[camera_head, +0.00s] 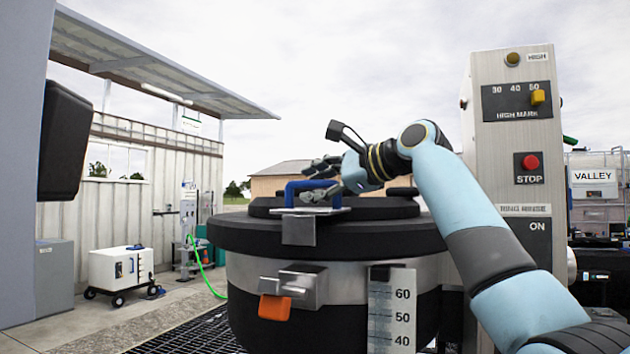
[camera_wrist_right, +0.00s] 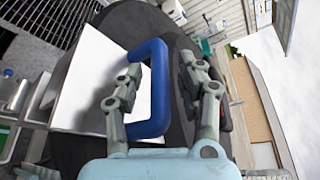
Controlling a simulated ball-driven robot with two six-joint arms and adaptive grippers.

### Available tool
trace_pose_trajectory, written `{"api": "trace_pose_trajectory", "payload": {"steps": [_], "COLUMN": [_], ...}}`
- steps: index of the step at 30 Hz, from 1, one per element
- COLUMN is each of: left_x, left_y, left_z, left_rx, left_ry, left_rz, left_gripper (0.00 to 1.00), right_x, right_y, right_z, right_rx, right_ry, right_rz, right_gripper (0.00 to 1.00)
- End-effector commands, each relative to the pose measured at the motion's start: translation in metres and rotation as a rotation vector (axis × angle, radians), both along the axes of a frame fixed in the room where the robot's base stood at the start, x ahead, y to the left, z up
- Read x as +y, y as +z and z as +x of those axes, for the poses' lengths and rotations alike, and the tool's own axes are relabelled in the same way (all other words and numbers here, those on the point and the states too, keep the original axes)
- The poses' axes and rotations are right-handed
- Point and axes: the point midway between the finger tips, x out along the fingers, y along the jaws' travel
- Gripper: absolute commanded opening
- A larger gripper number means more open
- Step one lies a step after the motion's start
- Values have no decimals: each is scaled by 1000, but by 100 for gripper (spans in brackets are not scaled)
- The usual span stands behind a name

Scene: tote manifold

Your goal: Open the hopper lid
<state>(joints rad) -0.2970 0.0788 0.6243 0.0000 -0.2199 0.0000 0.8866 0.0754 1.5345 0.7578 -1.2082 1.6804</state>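The hopper's round dark lid (camera_head: 372,236) lies flat and closed on the metal hopper body (camera_head: 345,284). A blue U-shaped handle (camera_head: 291,193) stands on a metal bracket at the lid's front left; in the right wrist view the handle (camera_wrist_right: 158,88) is large. My right gripper (camera_head: 322,178) is at the handle. In the right wrist view its fingers (camera_wrist_right: 158,82) are spread with the handle's long bar between them. The left finger is very near the bar or overlaps it, and a gap shows to the right finger. My left gripper is not in view.
A latch with an orange tab (camera_head: 274,308) sits on the hopper's front, beside a level scale (camera_head: 392,312). A control column (camera_head: 512,150) with a red stop button stands close at right. A white wheeled cart (camera_head: 121,268) is far left.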

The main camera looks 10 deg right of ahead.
Motion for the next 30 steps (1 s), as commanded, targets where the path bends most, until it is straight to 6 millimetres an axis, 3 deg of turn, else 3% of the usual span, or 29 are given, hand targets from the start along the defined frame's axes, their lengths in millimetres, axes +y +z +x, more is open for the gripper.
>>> {"api": "trace_pose_trajectory", "payload": {"steps": [8,17,30], "left_x": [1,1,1], "left_y": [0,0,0], "left_z": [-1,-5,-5], "left_rx": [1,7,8], "left_ry": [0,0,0], "left_rz": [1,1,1], "left_gripper": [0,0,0], "right_x": [1,0,0], "right_y": [-1,-1,0], "right_z": [1,1,1], "right_rx": [0,0,-1], "right_ry": [0,0,0], "right_rz": [0,0,3], "right_gripper": [37,0,0]}}
